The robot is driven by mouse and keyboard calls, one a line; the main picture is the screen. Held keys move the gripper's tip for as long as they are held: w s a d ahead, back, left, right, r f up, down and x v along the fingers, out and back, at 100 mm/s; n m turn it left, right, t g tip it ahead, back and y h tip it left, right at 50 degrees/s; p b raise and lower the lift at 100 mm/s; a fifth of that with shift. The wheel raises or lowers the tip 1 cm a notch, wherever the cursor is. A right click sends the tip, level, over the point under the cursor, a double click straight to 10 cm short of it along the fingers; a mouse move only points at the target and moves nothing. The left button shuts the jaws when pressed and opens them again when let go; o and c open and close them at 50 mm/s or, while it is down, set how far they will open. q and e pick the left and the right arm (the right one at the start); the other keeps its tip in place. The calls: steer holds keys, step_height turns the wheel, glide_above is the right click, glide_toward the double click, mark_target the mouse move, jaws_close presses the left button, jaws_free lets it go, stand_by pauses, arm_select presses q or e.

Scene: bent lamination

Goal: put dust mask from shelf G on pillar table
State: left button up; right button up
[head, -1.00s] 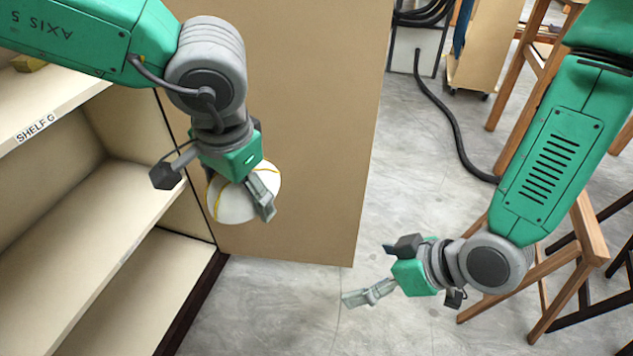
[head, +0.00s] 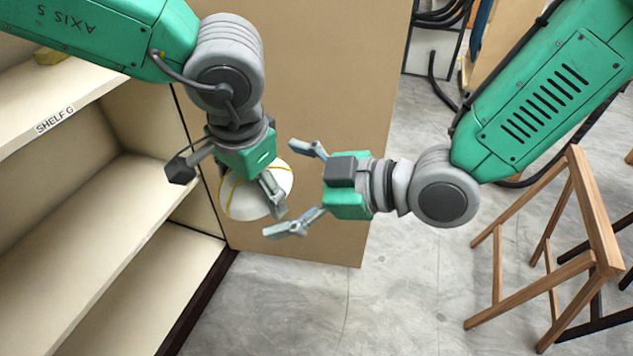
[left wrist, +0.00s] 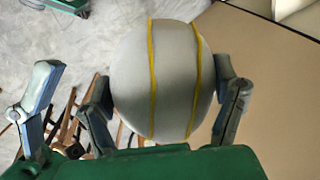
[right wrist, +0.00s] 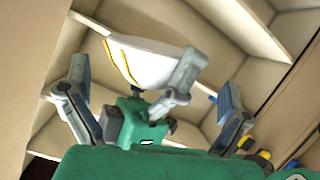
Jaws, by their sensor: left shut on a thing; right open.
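The dust mask (head: 243,196) is a white cup with yellow straps. My left gripper (head: 266,190) is shut on it and holds it in the air in front of the tan panel. In the left wrist view the mask (left wrist: 165,80) sits between the fingers of my left gripper (left wrist: 165,105). My right gripper (head: 297,190) is open, its fingers pointing left toward the mask, with a finger above and one below. In the right wrist view the mask (right wrist: 150,62) shows beyond the open fingers of my right gripper (right wrist: 150,105). I cannot tell whether they touch it. No pillar table is identifiable.
Shelf G (head: 60,118), with its label, stands at the left; a yellow object (head: 48,56) lies on its upper board. The tan panel (head: 310,90) stands behind the grippers. A wooden trestle (head: 545,260) stands at the right. Grey floor (head: 400,290) is open between.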

mark_target(256, 188)
steer(key=x, duration=0.5)
steer(key=c, duration=0.9)
arm_select(q)
steer(key=o, duration=0.9)
